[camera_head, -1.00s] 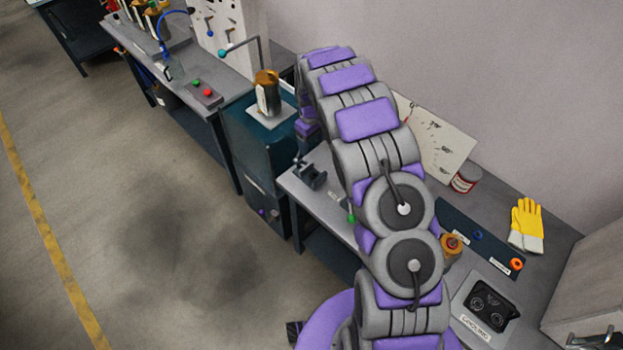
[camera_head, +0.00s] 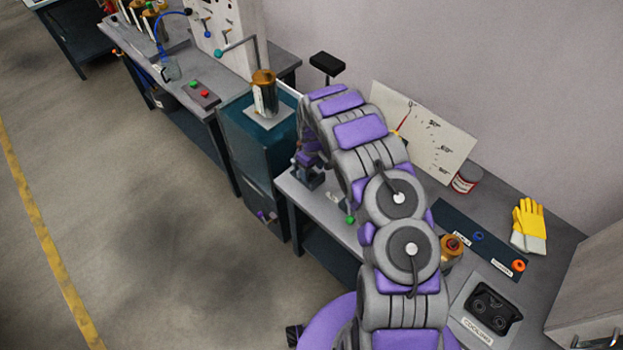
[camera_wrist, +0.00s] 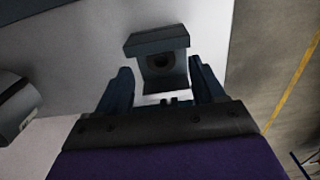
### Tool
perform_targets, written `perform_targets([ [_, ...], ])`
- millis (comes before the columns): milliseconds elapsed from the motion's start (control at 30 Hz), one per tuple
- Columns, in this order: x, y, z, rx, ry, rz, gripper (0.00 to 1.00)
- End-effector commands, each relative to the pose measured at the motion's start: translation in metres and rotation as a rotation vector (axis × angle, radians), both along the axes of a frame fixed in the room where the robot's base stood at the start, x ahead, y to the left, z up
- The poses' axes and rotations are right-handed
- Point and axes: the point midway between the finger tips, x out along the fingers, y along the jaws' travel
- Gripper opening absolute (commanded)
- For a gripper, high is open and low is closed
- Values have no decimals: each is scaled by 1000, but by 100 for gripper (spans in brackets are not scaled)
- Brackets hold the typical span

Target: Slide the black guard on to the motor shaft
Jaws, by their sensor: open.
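In the wrist view my gripper (camera_wrist: 160,74) is open, with its two dark fingers spread apart. A dark grey block (camera_wrist: 162,42) with a round dark hole lies ahead of the fingertips, its lower part between them; I cannot tell whether they touch it. A grey fixture (camera_head: 308,179) stands at the bench's left end in the head view, just under my wrist. A black block (camera_head: 327,64) on a thin post shows behind my arm. I cannot tell for sure which part is the black guard, and the motor shaft is not clearly visible.
A green-tipped lever (camera_head: 350,219) stands near the bench edge. A teal cabinet (camera_head: 240,150) carrying a brass-topped cylinder (camera_head: 264,92) is left of the bench. The floor at left is clear.

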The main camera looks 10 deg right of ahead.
Motion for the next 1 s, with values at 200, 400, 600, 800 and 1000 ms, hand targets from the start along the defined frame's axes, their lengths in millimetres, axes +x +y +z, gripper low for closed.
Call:
perform_targets([
  [200,-1,2,-28,-2,-1,1,68],
  [400,-1,2,-29,-2,-2,0,68],
  [600,-1,2,-29,-1,-2,0,51],
  [800,-1,2,-29,-1,-2,0,32],
  [1000,-1,2,-29,-2,-1,0,13],
])
